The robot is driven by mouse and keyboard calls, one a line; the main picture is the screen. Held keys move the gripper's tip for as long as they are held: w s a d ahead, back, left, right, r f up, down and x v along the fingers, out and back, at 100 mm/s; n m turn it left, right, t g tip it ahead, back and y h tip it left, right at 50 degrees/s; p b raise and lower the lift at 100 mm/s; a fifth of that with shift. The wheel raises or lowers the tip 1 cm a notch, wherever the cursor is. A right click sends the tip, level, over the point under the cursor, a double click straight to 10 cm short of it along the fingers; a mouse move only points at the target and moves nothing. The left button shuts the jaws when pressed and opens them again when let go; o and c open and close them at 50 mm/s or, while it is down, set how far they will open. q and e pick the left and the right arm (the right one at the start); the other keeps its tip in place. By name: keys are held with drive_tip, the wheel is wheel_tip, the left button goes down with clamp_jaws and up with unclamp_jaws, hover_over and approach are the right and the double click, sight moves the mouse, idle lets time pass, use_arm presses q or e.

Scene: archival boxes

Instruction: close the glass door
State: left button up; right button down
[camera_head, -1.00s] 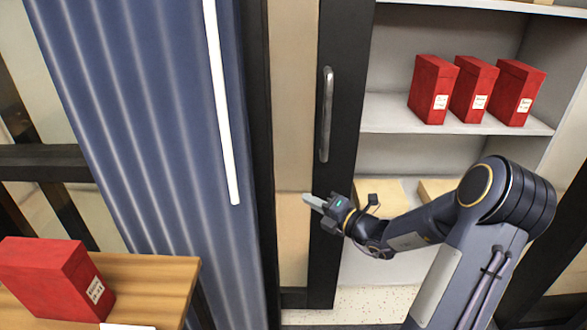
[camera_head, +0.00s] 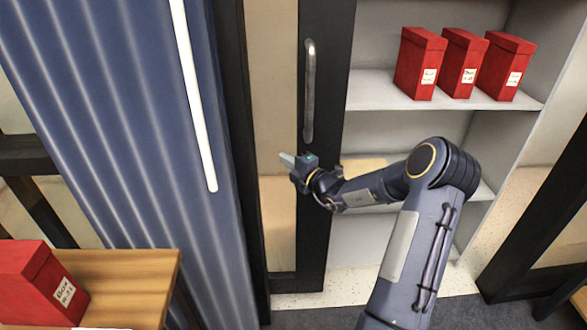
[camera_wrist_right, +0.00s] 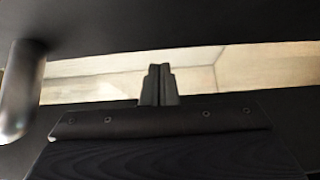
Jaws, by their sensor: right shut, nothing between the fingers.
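The glass door has a dark frame (camera_head: 321,180) and a vertical metal handle (camera_head: 309,92). It stands left of the open shelf compartment, which shows uncovered. My right gripper (camera_head: 287,161) is shut and empty, in front of the door below the handle, with its tip pointing left. Whether it touches the door cannot be told. In the right wrist view, the closed fingers (camera_wrist_right: 158,85) show in the middle, and the handle's end (camera_wrist_right: 22,95) shows at the left, apart from them. My left gripper is not in view.
Several red boxes include three on the upper shelf (camera_head: 370,88) and one red box (camera_head: 35,285) on a wooden table (camera_head: 135,275) at lower left. A blue ribbed panel (camera_head: 110,110) stands left of the door. A dark frame (camera_head: 535,230) stands at the right.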

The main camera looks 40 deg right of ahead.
drive_tip(key=shift+s+d, duration=1)
drive_tip(key=shift+d, duration=0.3)
